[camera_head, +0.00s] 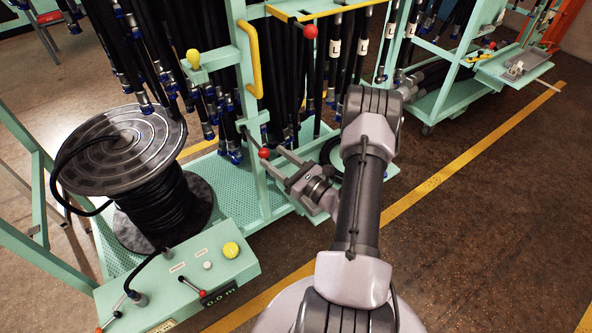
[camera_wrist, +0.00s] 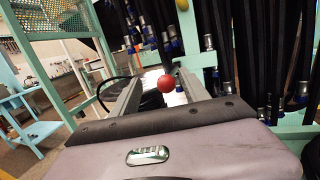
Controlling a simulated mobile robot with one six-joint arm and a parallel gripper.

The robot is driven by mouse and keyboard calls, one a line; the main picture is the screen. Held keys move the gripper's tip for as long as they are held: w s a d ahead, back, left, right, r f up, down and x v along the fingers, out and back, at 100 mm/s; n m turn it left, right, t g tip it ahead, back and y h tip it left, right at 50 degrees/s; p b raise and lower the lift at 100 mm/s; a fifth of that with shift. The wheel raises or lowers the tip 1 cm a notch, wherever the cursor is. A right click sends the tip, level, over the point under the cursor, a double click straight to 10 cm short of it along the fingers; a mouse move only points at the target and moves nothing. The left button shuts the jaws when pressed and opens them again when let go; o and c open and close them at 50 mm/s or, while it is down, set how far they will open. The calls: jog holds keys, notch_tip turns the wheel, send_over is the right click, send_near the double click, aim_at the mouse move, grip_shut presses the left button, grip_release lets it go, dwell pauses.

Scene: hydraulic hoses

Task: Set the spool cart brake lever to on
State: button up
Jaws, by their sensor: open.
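A red ball knob (camera_head: 264,153) sits at the lower corner of the green hose rack frame, beside the spool. It looks like the lever's end, but no label names it and its stem is mostly hidden. My gripper (camera_head: 275,158) is open, with its fingertips at the knob. In the wrist view the red knob (camera_wrist: 166,83) shows between the two fingers of my gripper (camera_wrist: 160,84), nearer the right one. I cannot tell whether either finger touches it. The lever's on and off marks are not visible.
A black hose spool (camera_head: 125,150) stands at left. A green control box (camera_head: 178,285) with a yellow button and red-handled levers is in front. A yellow knob (camera_head: 193,58), another red knob (camera_head: 310,31) and hanging hoses (camera_head: 285,80) are above. Open floor (camera_head: 480,220) lies at right.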

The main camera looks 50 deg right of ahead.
jog(key=s+f+p, duration=0.1)
jog(key=s, duration=0.8)
jog(key=shift+s+f+p, duration=0.15)
jog(key=shift+s+p, duration=0.15)
jog(key=shift+s, duration=0.1)
jog(key=shift+d, duration=0.1)
